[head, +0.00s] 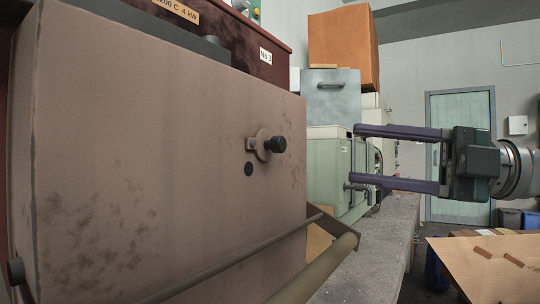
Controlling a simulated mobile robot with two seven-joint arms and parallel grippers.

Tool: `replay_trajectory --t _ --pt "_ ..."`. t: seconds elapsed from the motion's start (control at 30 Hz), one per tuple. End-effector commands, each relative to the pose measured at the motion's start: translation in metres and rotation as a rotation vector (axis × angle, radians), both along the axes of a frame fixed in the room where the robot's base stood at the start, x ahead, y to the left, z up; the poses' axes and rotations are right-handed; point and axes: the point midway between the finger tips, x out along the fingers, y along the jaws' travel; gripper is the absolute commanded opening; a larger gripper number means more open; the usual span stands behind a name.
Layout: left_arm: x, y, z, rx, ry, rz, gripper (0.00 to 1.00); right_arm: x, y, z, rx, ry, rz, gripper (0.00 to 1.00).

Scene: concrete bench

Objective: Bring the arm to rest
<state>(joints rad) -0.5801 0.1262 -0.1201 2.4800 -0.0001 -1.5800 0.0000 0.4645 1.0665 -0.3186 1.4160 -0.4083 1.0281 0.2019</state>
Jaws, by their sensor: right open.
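My right gripper (358,155) comes in from the right with its two long purple fingers wide apart and nothing between them. It hangs in the air above the concrete bench (378,240), to the right of a large brown furnace-like box (160,160). The box's front carries a black knob on a round latch plate (275,144). The fingertips look clear of the knob, with a gap between them in the picture. My left gripper is not in view.
Pale green cabinets (328,170), a grey-blue box (331,95) and an orange-brown box (343,48) stand behind the fingers. Rods (318,268) run along the box's lower front. A cardboard piece (490,268) lies lower right. A door (460,150) is far behind.

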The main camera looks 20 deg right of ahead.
Motion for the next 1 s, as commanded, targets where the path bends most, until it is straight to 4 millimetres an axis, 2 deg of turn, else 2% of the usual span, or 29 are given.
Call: replay_trajectory --t 0.37,0.47,0.57,0.7,0.8,0.9,0.97,1.0 --pt "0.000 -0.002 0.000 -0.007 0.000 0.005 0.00 0.000 0.000 0.000 0.001 0.000 0.000 0.56" --pt "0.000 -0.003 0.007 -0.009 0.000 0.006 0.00 0.003 0.004 0.005 0.023 0.008 -0.014 0.56" --pt "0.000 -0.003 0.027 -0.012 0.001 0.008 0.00 0.014 0.016 0.016 0.097 0.037 -0.079 0.56" --pt "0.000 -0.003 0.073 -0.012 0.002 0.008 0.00 0.035 0.033 0.031 0.285 0.161 -0.283 0.56" --pt "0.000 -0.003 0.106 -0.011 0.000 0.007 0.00 0.042 0.036 0.029 0.418 0.312 -0.478 0.56" --pt "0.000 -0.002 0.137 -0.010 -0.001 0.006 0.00 0.034 0.034 0.015 0.519 0.505 -0.680 0.56" --pt "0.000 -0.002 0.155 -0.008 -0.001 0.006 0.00 0.022 0.031 0.003 0.565 0.636 -0.801 0.56" --pt "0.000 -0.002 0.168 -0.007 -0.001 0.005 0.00 0.009 0.031 -0.006 0.585 0.732 -0.882 0.56"
